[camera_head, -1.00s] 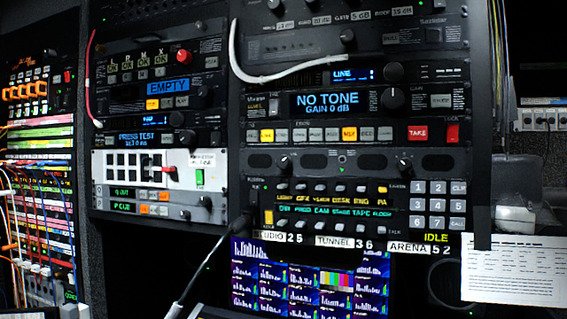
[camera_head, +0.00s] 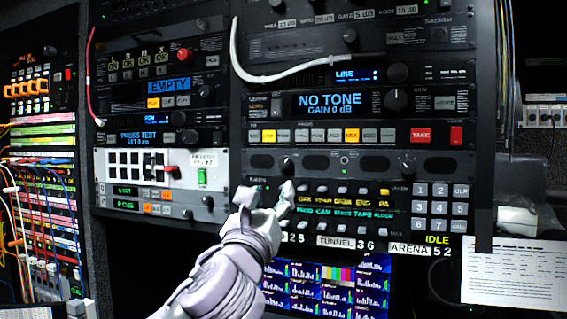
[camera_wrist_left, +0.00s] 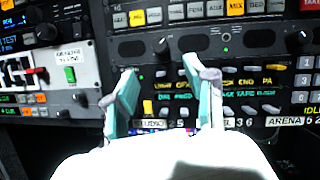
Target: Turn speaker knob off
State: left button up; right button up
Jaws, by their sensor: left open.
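A dark panel strip with oval cutouts carries a small black knob (camera_head: 286,165) on its left and another black knob (camera_head: 408,167) on its right. I cannot read which is the speaker knob. The left-hand knob also shows in the left wrist view (camera_wrist_left: 162,46), above and between the finger ends. The right-hand one shows at that view's right edge (camera_wrist_left: 301,39). My left gripper (camera_head: 265,193) is open and empty, just below the left-hand knob in the head view. In the left wrist view, its two teal-padded fingers (camera_wrist_left: 164,76) are spread, with nothing between them. My right gripper is not seen.
Above the strip is a button row with a red TAKE button (camera_head: 420,134). Below is a button panel with a keypad (camera_head: 442,208). A white cable (camera_head: 262,78) loops higher up. A white-faced unit (camera_head: 104,168) stands left, and paper (camera_head: 515,275) hangs at right.

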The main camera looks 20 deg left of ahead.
aim_at(284, 165)
pick_arm(q)
jog(key=p+x, duration=0.4)
jog(key=x, duration=0.6)
jog(key=shift+r+p, duration=0.15)
jog(key=shift+p, duration=0.15)
jog(key=shift+w+r, duration=0.1)
jog(key=shift+w, duration=0.65)
jog(key=shift+c, duration=0.3)
grip_shut()
